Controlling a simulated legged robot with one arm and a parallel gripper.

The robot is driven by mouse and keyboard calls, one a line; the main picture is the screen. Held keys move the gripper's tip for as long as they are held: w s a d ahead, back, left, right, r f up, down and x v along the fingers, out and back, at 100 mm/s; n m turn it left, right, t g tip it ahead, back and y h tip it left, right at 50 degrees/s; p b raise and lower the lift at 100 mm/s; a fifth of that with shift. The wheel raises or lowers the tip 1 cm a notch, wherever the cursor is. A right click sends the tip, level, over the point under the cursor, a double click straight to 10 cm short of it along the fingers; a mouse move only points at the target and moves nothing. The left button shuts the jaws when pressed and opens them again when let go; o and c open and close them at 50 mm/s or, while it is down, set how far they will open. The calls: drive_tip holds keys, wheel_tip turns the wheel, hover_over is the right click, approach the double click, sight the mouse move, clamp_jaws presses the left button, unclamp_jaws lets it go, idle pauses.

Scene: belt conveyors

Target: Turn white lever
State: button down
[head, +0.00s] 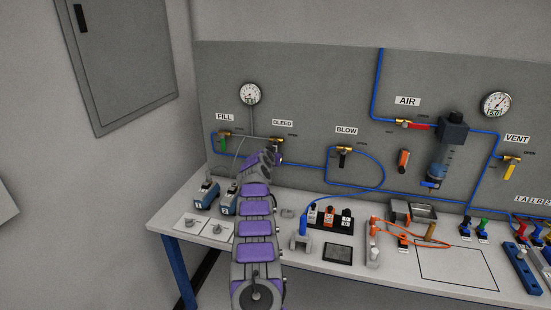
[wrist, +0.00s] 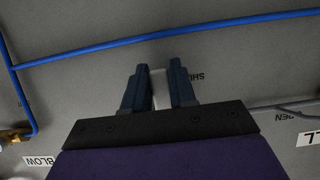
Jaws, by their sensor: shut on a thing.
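The white lever (wrist: 160,92) shows as a pale strip between the two dark blue fingers of my gripper (wrist: 160,73) in the wrist view. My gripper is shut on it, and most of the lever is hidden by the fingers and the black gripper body. In the head view my gripper (head: 275,154) reaches up to the panel just below the BLEED label (head: 282,123). There it covers the lever, so the lever's angle cannot be told.
The FILL valve with a green lever (head: 223,144) is to the left, and the BLOW valve with a black lever (head: 342,159) to the right. A blue hose (head: 300,166) runs along the panel nearby. Blue devices (head: 205,195) stand on the bench (head: 180,236) below.

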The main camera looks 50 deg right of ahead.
drive_tip(key=shift+w+a, duration=0.1)
idle(0.3)
drive_tip(key=c, duration=1.4)
unclamp_jaws()
drive_tip(key=o, duration=0.4)
drive_tip(key=shift+w+d+f, duration=0.1)
drive_tip(key=shift+d+f, duration=0.1)
drive_tip(key=shift+d, duration=0.1)
drive_tip(key=shift+a+r, duration=0.1)
